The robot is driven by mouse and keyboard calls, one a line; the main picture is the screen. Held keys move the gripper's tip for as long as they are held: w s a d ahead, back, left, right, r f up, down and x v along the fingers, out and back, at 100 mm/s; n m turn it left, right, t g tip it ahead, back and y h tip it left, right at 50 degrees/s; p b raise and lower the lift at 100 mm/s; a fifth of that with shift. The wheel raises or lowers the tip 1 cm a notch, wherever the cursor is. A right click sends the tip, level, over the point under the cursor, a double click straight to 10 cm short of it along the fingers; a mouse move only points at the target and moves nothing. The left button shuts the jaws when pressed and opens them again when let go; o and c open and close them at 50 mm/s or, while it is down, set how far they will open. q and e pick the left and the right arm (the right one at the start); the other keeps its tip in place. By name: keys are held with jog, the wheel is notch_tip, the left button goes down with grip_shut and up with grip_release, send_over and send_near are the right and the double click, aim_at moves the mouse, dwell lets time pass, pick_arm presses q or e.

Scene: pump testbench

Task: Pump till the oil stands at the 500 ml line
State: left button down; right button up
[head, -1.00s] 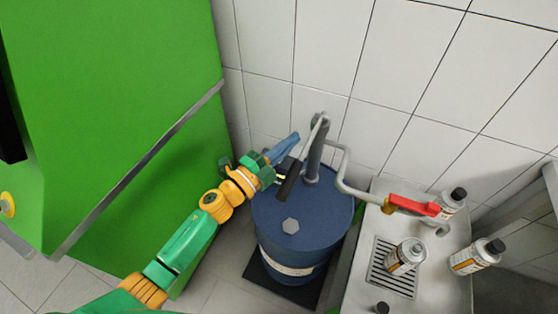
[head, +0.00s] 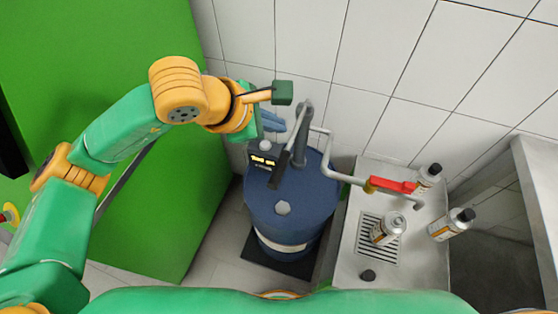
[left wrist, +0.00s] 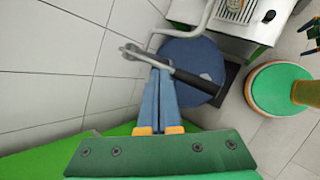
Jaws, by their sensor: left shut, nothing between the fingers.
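The blue oil drum (head: 310,200) stands on the floor with a grey hand pump (head: 300,145) on its lid. The pump lever ends in a black grip (head: 275,172) pointing toward me; it also shows in the left wrist view (left wrist: 197,83). A pipe (head: 345,175) runs right to a red-handled valve (head: 392,186) and spout above the steel bench. A bottle (head: 388,229) stands on the bench grate; no oil level or line is readable. My left gripper (head: 273,122) is shut and empty, its blue fingers left of the lever, contact unclear.
The steel bench (head: 350,262) holds other bottles (head: 428,178) (head: 452,224) and a small dark knob (head: 368,275). A green cabinet (head: 165,215) stands close on the left. The tiled wall (head: 370,60) is right behind the pump.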

aim_at(276, 167)
pick_arm(q)
jog(key=shift+f, duration=0.15)
jog(key=f+b, duration=0.4)
jog(key=f, duration=0.1)
jog(key=f+b, duration=0.1)
jog(key=f, duration=0.2)
jog(key=shift+s+a+f+b, duration=0.1)
jog(key=shift+s+f+b, duration=0.1)
jog(key=shift+s+b, duration=0.2)
jog(key=shift+f, duration=0.1)
dwell(1.6)
jog(key=shift+f+b, duration=0.35)
jog(key=shift+b, duration=0.55)
